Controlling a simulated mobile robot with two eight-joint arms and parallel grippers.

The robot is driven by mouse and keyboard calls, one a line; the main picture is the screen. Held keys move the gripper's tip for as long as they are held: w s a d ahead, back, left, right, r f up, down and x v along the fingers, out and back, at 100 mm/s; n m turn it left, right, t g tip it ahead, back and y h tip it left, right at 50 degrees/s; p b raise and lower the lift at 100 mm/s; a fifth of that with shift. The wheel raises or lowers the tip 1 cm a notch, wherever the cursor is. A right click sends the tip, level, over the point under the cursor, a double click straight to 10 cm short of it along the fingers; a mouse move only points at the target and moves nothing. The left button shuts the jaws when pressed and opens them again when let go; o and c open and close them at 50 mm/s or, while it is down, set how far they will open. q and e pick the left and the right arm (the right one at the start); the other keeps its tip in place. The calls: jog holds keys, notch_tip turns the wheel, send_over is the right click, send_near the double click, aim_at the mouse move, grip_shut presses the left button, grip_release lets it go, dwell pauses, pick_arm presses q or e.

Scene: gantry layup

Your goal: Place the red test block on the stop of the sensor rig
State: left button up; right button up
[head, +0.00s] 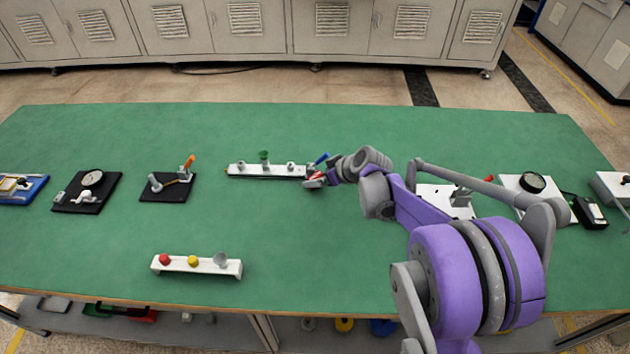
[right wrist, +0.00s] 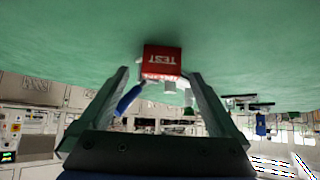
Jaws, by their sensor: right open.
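The sensor rig is a long white bar (head: 250,171) on a dark base at the middle of the green table, with a green-topped post and white posts. A blue lever (head: 321,158) stands at its right end, and also shows in the right wrist view (right wrist: 129,100). The red test block (right wrist: 162,59), lettered TEST, is at that end; a bit of red shows in the head view (head: 312,184). Whether it rests on the stop is unclear. My right gripper (right wrist: 158,72) is open, its fingers either side of the block with visible gaps. My left gripper is out of view.
A white rack (head: 228,268) with red, yellow and grey knobs stands at the front. Black plates with a dial gauge (head: 93,179) and an orange-handled clamp (head: 188,163) lie at left. Other fixtures stand right, partly behind my arm. The table between is clear.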

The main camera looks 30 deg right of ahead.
aim_at(316, 177)
jog(key=shift+x, duration=1.55)
jog(key=shift+r, duration=0.1)
grip_shut()
